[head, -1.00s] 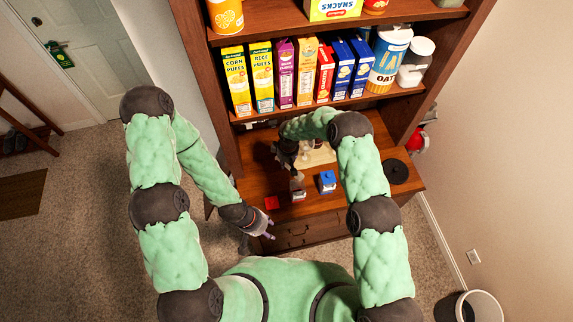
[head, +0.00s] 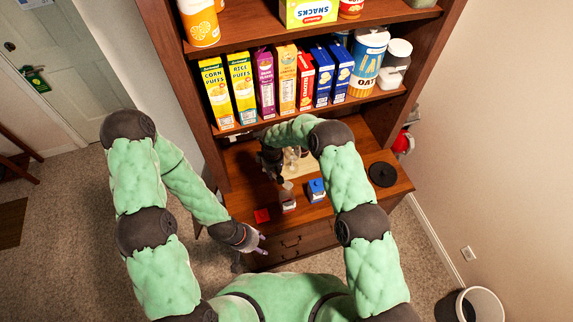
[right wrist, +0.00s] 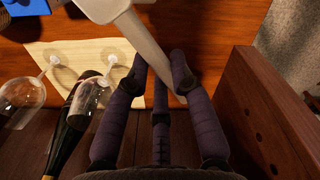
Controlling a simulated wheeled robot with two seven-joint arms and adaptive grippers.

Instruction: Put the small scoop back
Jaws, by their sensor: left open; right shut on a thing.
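The small scoop is pale grey; its handle (right wrist: 148,45) runs between the fingers of my right gripper (right wrist: 160,78) in the right wrist view. Its bowl (right wrist: 100,8) is cut off by the top edge. My right gripper is shut on the handle. In the head view my right gripper (head: 272,166) is over the hutch counter below the cereal shelf, partly hidden by its own arm; a small pale shape (head: 287,186) just below it looks like the scoop. My left gripper (head: 253,249) is open and empty in front of the hutch drawers.
On the counter (head: 345,215) are a red item (head: 262,215), a red-and-white item (head: 289,204), a blue item (head: 316,192) and a black disc (head: 382,174). Wine glasses (right wrist: 92,92) and a dark bottle (right wrist: 72,135) are close left of my right fingers. A wooden side panel (right wrist: 262,115) is right.

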